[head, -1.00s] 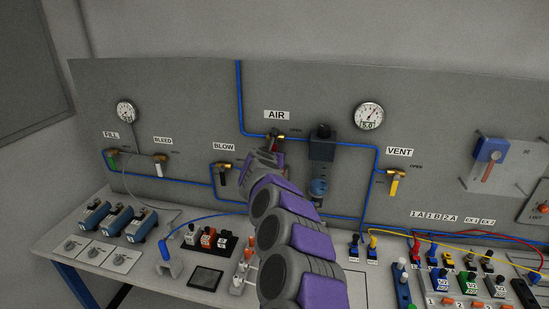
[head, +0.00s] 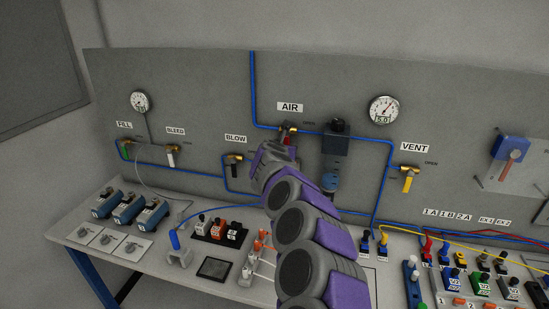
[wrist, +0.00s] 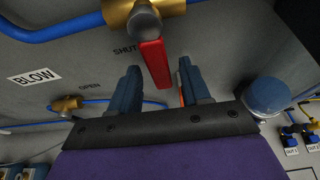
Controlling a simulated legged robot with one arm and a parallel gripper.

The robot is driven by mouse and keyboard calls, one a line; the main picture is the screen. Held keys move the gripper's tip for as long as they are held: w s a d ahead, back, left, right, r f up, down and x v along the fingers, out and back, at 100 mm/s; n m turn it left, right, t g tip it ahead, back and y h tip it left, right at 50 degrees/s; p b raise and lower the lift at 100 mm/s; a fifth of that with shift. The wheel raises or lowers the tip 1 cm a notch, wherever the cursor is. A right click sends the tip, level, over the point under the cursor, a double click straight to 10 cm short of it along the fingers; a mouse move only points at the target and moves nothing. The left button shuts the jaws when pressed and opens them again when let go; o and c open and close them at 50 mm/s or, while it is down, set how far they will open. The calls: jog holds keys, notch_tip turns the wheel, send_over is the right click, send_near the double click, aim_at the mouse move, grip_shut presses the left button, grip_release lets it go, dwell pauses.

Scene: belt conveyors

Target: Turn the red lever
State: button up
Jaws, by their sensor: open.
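The red lever (wrist: 154,62) hangs down from a brass valve (wrist: 143,18) on the blue air pipe, beside the word SHUT in the wrist view. In the head view, part of the red lever (head: 291,127) shows under the AIR label, mostly hidden by my arm. My gripper (wrist: 160,70) is open, with one blue finger on each side of the lever's lower end in the picture. Gaps show between the lever and both fingers; I cannot tell the depth between them. In the head view my gripper (head: 277,148) is just below the AIR valve, its fingers not clear.
A blue-grey regulator (head: 335,145) stands right of the valve. The black BLOW lever (head: 234,159) is to the left and the yellow VENT lever (head: 408,180) to the right. A bench (head: 75,232) with switches and hoses lies below. Another red handle (head: 512,162) is far right.

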jog(key=b+v, duration=0.1)
jog(key=v, duration=1.5)
jog(key=shift+a+f, duration=0.3)
jog(key=shift+f, duration=0.05)
